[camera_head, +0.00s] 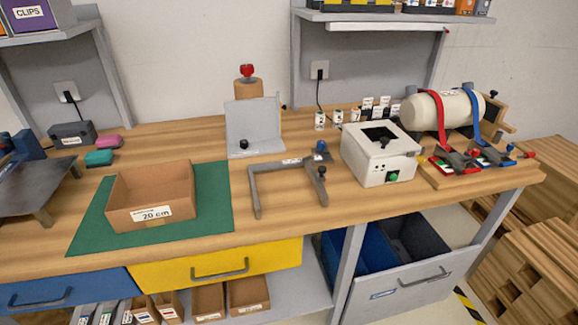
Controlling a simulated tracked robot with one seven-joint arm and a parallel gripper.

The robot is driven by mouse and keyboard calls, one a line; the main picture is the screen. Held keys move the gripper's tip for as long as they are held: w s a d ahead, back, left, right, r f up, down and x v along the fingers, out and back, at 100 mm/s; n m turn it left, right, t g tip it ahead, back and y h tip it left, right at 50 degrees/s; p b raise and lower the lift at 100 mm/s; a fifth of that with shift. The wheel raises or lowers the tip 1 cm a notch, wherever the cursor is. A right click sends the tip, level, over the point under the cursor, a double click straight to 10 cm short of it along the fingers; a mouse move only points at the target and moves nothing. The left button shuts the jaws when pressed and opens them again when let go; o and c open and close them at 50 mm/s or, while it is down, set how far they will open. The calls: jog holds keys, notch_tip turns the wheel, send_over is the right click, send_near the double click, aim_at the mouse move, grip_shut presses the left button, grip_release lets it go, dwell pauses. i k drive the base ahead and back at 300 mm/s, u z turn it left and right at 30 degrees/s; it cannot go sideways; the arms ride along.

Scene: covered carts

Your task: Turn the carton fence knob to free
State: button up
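An upright grey plate (254,118) on a flat grey foot stands at the middle of the bench, with a small dark knob (244,144) low on its face. A low grey bar frame (285,165) stands to its right, with a blue knob (321,146) at its back right corner and a dark knob (321,171) on its right side. I cannot tell which of these is the carton fence, or read any knob marking. An open brown carton (150,194) labelled 20 cm sits on a green mat (215,205). My gripper is not in view.
A brown block with a red knob (247,72) stands behind the plate. A white box (380,155) with a dark opening and a strapped white cylinder (442,110) stand to the right. Shelves overhang the back. Bare wood lies between mat and frame.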

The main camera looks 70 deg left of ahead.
aim_at(320, 143)
jog(key=z, duration=0.25)
jog(key=i, duration=0.15)
jog(key=u, duration=2.75)
jog(key=k, duration=0.85)
jog(key=u, duration=0.25)
jog(key=i, duration=0.85)
jog(key=z, duration=0.1)
